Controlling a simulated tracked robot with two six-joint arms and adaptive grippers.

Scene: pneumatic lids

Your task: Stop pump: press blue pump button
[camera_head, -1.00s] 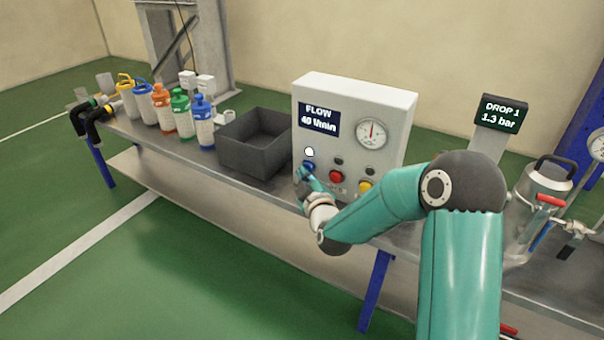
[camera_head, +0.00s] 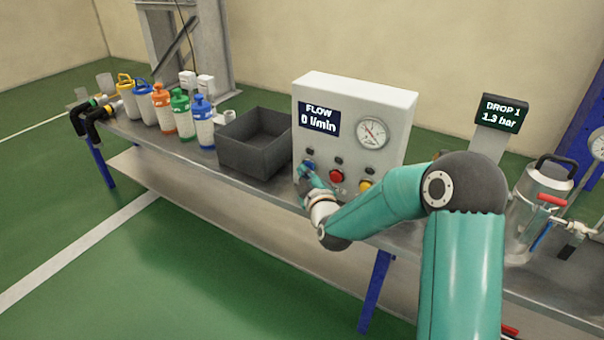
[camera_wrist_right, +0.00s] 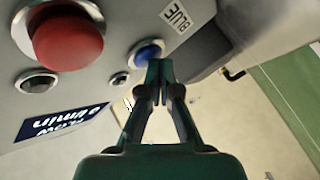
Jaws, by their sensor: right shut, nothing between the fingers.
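The grey-white control box (camera_head: 350,92) stands on the bench. Its display (camera_head: 319,121) reads FLOW 0 l/min. The blue pump button (camera_head: 309,166) is at the left of the button row; it also shows in the right wrist view (camera_wrist_right: 146,52), beside a label reading BLUE. The small lamp (camera_head: 309,152) above it is dark. My right gripper (camera_head: 302,174) is shut and empty, with its fingertips right at the blue button. In the right wrist view the fingertips (camera_wrist_right: 160,68) overlap the button's edge; I cannot tell whether they touch it. My left gripper is not in view.
A red button (camera_head: 336,176) and a yellow button (camera_head: 365,186) sit to the right of the blue one, below a round gauge (camera_head: 372,132). A dark open bin (camera_head: 243,157) stands left of the box. Several bottles and a metal canister (camera_head: 538,190) stand on the bench.

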